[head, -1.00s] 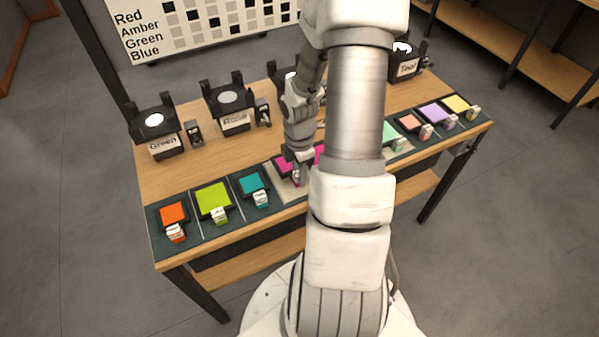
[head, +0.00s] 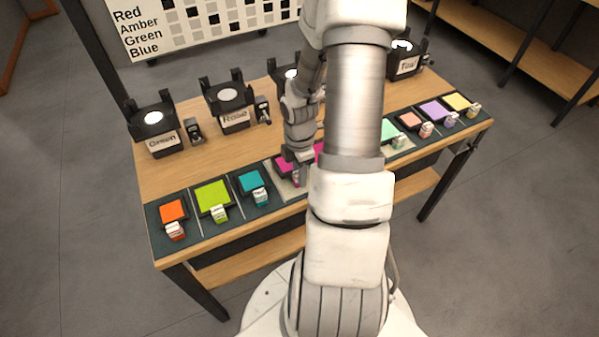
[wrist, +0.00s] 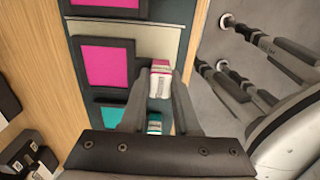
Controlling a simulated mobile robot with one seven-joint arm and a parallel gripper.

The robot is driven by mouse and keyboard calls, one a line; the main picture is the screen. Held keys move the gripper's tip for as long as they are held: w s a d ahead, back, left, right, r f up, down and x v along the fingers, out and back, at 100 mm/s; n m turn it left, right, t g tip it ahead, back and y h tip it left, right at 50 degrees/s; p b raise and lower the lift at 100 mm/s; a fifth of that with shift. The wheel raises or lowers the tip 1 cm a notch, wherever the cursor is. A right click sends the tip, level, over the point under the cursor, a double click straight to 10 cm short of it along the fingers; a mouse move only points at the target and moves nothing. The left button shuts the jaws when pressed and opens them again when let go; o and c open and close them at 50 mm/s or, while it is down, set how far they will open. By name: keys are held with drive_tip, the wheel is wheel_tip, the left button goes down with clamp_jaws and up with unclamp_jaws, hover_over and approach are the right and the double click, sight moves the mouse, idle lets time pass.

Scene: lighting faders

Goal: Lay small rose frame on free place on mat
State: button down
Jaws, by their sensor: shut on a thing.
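A rose frame with a black border (head: 284,164) is at the middle of the mat's row. It shows large in the wrist view (wrist: 105,63), with its white and pink tab (wrist: 160,80) between my fingers. My gripper (wrist: 158,95) is shut on that tab. The frame looks level, at or just above a pale beige patch of the mat (wrist: 140,36); I cannot tell whether it touches. A second rose frame (head: 319,152) is just to the right, mostly hidden by my arm. The dark mat (head: 238,229) runs along the table's front.
Teal (head: 252,183), lime (head: 212,195) and orange (head: 171,211) frames lie to the left. Mint (head: 389,129), salmon (head: 409,120), lilac (head: 434,110) and yellow (head: 456,102) frames lie to the right. Labelled lamps, including Green (head: 158,141) and Rose (head: 233,116), stand behind.

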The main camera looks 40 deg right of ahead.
drive_tip(key=shift+f+b, duration=0.55)
drive_tip(key=shift+f, duration=0.25)
drive_tip(key=c, duration=0.6)
unclamp_jaws()
drive_tip(key=shift+o, duration=0.2)
wheel_tip(320, 180, up, 24)
drive_tip(key=p, duration=1.3)
drive_tip(key=shift+r, duration=0.2)
